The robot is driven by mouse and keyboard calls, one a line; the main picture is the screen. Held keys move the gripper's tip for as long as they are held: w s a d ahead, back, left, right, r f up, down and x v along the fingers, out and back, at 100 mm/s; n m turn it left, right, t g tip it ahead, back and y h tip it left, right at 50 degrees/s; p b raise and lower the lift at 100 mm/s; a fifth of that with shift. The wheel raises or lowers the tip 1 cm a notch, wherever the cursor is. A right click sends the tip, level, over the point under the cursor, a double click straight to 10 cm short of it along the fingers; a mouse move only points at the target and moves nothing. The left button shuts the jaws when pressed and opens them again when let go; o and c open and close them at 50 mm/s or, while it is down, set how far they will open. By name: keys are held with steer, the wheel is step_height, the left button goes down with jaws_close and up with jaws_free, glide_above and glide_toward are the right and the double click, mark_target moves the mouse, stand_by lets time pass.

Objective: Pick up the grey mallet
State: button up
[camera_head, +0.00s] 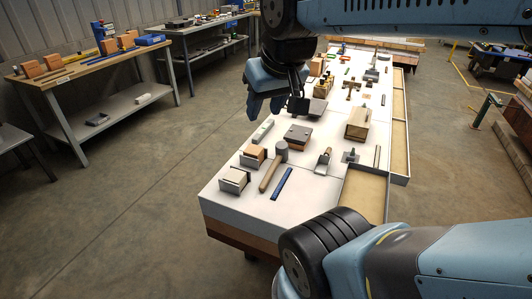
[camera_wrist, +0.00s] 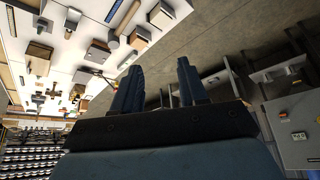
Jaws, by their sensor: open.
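The grey mallet (camera_head: 281,152) lies near the front of the long white-topped table, with its grey head at the back and its wooden handle (camera_head: 270,174) slanting toward the front left. In the wrist view its grey head (camera_wrist: 113,41) and handle show at the top. My gripper (camera_head: 266,108) hangs in the air by the table's left side, farther back than the mallet and clear of it. Its fingers (camera_wrist: 160,85) stand apart in the wrist view, with nothing between them.
Two wood blocks in metal holders (camera_head: 235,181) (camera_head: 252,158) stand left of the mallet. A blue strip (camera_head: 281,184) lies to its right, with a scraper (camera_head: 324,160) beyond. A dark-topped block (camera_head: 298,137) sits behind. An open drawer (camera_head: 363,195) adjoins the table's right side.

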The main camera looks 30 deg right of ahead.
steer(key=shift+o, duration=0.3)
steer(key=shift+o, duration=0.8)
steer(key=shift+w+a, duration=0.1)
steer(key=shift+w, duration=0.05)
steer(key=w+a+y, duration=0.1)
steer(key=w, duration=0.2)
steer(key=w+a+t+y, duration=0.1)
steer(key=w, duration=0.3)
steer(key=w+a+f+y, duration=0.1)
steer(key=w+a, duration=0.1)
steer(key=w, duration=0.2)
steer(key=shift+f+t, duration=0.1)
steer(key=shift+t, duration=0.2)
steer(key=w+f+m+t, duration=0.1)
steer(key=w+m, duration=0.1)
steer(key=w, duration=0.4)
steer(key=m+g+h, duration=0.5)
steer(key=m+h, duration=0.1)
steer(key=m, duration=0.2)
glide_above(278, 159)
steer(key=s+a, duration=0.2)
steer(key=f, duration=2.9)
steer(key=shift+w+f, duration=0.15)
steer(key=shift+w, duration=0.1)
steer(key=shift+w+d+f+h, duration=0.15)
steer(key=shift+d+f, duration=0.05)
steer(key=shift+f, duration=0.4)
steer(key=shift+w+d+f+h, duration=0.15)
steer(key=shift+d+f, duration=0.05)
steer(key=shift+f, duration=0.4)
